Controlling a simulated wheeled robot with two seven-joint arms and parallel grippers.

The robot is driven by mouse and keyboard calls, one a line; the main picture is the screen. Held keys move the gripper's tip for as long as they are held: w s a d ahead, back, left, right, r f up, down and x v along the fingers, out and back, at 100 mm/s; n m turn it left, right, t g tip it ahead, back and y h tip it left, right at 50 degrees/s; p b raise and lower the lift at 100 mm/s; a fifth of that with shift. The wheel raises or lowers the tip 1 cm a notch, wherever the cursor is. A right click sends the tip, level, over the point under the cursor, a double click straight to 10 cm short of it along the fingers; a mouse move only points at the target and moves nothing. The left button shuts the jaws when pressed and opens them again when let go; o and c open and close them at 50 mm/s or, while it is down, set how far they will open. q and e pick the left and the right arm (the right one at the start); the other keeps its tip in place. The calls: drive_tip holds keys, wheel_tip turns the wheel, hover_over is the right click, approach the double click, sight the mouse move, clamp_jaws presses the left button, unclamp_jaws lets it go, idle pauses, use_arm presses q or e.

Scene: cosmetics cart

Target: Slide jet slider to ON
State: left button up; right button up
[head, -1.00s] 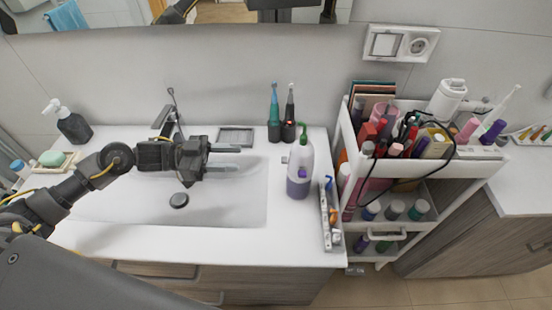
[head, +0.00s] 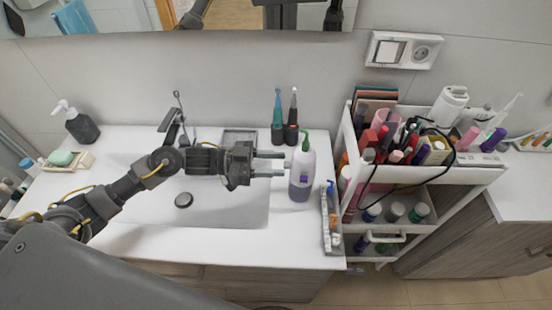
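A white upright bottle-like device (head: 303,172) with a green nozzle and a purple-tinted lower part stands on the counter right of the sink. I cannot make out a slider or an ON mark on it at this size. My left gripper (head: 282,165) comes in over the sink, fingers pointing right. Its two fingers are apart with nothing visible between them. The fingertips are right beside the left side of the device; I cannot tell whether they touch it. My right gripper is not in view.
Two electric toothbrushes (head: 291,125) stand behind the device. A narrow tray (head: 331,239) of small items lies to its right. The cosmetics cart (head: 470,172) is further right. The faucet (head: 172,125) is behind my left arm. The counter in front of the device is clear.

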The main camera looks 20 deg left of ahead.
use_arm(q)
drive_tip(key=shift+w+d, duration=0.15)
drive_tip(key=shift+d, duration=0.15)
clamp_jaws()
drive_tip(key=shift+f+b, duration=0.6)
drive_tip(key=shift+f, duration=0.35)
unclamp_jaws()
